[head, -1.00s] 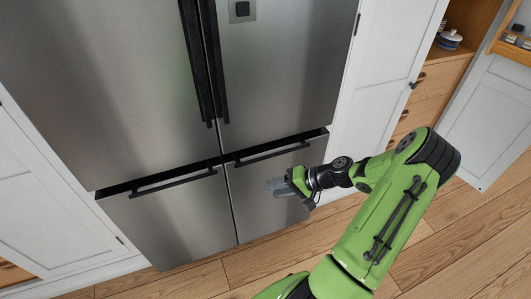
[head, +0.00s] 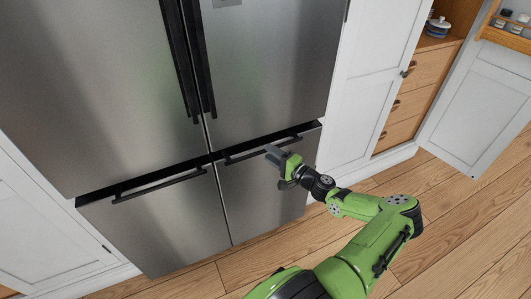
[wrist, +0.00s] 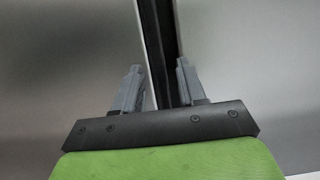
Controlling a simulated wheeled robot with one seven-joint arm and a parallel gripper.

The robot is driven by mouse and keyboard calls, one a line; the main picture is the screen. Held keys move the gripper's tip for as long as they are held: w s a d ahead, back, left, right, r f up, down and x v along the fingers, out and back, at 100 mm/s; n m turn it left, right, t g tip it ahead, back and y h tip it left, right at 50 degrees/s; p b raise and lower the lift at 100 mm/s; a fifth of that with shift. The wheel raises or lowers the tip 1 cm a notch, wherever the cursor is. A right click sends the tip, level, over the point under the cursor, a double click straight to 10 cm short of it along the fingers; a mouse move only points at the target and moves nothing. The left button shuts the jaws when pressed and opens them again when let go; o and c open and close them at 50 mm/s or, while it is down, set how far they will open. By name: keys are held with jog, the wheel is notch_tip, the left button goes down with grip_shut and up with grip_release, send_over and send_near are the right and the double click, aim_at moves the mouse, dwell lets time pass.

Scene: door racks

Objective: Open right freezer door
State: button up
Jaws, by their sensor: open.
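The right freezer door (head: 250,195) is the lower right steel panel of the fridge and looks shut. Its black bar handle (head: 243,156) runs along its top edge, below a dark gap. My gripper (head: 274,153) is at the right half of this handle in the head view. In the wrist view my gripper (wrist: 155,85) is open, with one grey finger on each side of a dark bar (wrist: 157,45), which looks like the handle and its gap. I cannot tell whether the fingers touch it.
The left freezer door (head: 155,225) with its own handle (head: 160,187) is beside it. Upper doors (head: 270,75) with long vertical handles stand above. A white cabinet (head: 365,90) stands to the right. The wooden floor (head: 430,225) in front is clear.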

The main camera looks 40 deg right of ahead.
jog(key=w, duration=0.3)
jog(key=shift+w+a, duration=0.1)
jog(key=shift+a, duration=0.05)
jog(key=shift+c, duration=0.4)
grip_shut()
